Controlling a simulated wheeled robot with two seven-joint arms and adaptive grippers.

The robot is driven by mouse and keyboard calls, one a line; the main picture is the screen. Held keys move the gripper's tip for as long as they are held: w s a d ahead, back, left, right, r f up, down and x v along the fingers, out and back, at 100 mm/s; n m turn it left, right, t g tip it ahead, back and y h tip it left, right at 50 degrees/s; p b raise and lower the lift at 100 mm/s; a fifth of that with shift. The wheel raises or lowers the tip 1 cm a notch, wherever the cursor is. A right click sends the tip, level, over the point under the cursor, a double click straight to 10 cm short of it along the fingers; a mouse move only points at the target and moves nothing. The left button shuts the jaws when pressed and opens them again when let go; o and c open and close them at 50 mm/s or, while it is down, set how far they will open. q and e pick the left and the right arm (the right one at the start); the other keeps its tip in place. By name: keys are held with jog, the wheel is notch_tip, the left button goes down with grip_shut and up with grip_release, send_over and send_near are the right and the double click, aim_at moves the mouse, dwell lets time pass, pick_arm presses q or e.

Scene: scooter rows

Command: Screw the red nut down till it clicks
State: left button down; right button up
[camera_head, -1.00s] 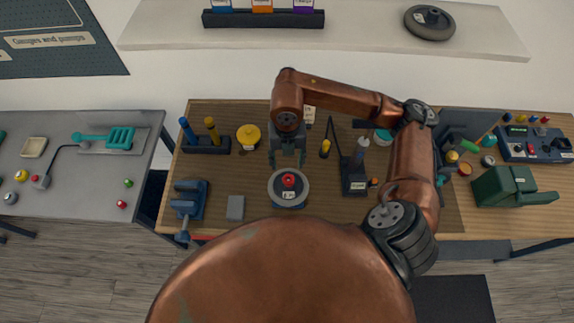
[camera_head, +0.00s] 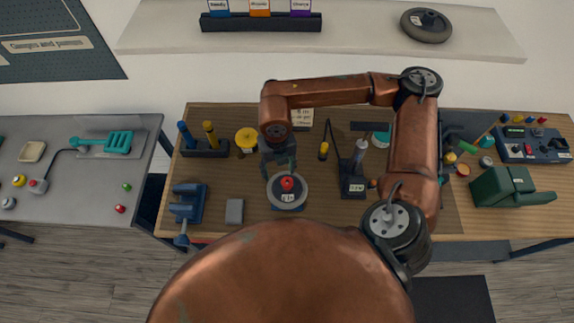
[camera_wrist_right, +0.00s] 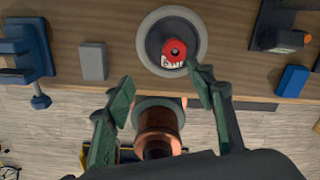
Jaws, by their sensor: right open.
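The red nut (camera_head: 287,184) sits at the centre of a round grey wheel (camera_head: 275,197) on the wooden workbench. In the right wrist view the nut (camera_wrist_right: 174,50) shows a dark hole or stud end in its middle and a white label beside it. My right gripper (camera_head: 279,173) is open and empty, just behind the nut in the head view. In the right wrist view its two fingers (camera_wrist_right: 160,88) are spread apart, the right fingertip close to the nut's lower right edge. Whether it touches is unclear. The nut's thread is hidden. My left gripper is out of view.
A blue vise (camera_head: 189,202) and a grey block (camera_head: 234,211) stand left of the wheel. A black stand with a small display (camera_head: 353,186) is on the right. A yellow round piece (camera_head: 246,138) and a dark holder (camera_head: 206,149) are behind left.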

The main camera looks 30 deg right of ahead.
aim_at(287, 183)
jog(key=shift+s+d+f+m+p, duration=0.1)
jog(key=shift+d+f+m+p, duration=0.4)
jog(key=shift+f, duration=1.1)
jog(key=shift+d+f+m+p, duration=0.15)
jog(key=shift+d+f+p, duration=0.45)
jog(key=shift+f, duration=1.05)
jog(key=shift+s+d+f+m+p, duration=0.1)
jog(key=shift+d+f+m+p, duration=0.25)
jog(key=shift+f+p, duration=0.85)
jog(key=shift+f+b, duration=0.4)
jog(key=shift+b, duration=0.05)
jog(key=shift+c, duration=0.7)
